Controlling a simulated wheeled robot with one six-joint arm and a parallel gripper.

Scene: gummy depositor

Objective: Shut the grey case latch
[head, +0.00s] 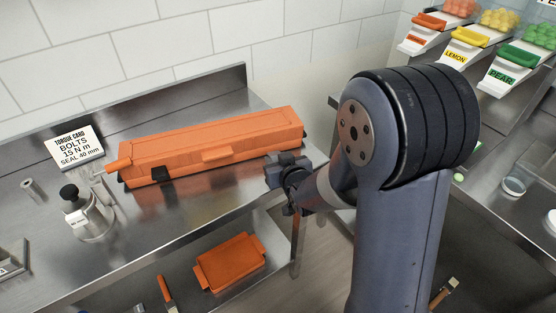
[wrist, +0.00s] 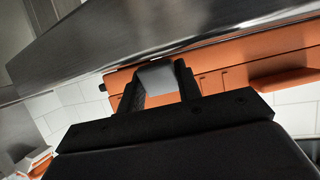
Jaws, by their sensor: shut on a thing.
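The long orange case (head: 205,135) lies on the steel bench with its lid down. A black latch (head: 160,174) shows on its front at the left. My gripper (head: 280,165) is at the front right end of the case. In the wrist view my gripper (wrist: 159,88) has its two black fingers on either side of the grey latch (wrist: 157,75), shut on it, against the orange case (wrist: 222,84). The grey latch is hidden behind my gripper in the head view. I cannot tell how far the latch is folded.
A torque card (head: 76,148) and a metal pot with a black knob (head: 86,210) stand left of the case. An orange tray (head: 230,262) sits on the lower shelf. Candy bins (head: 515,60) are at upper right. Bare bench lies before the case.

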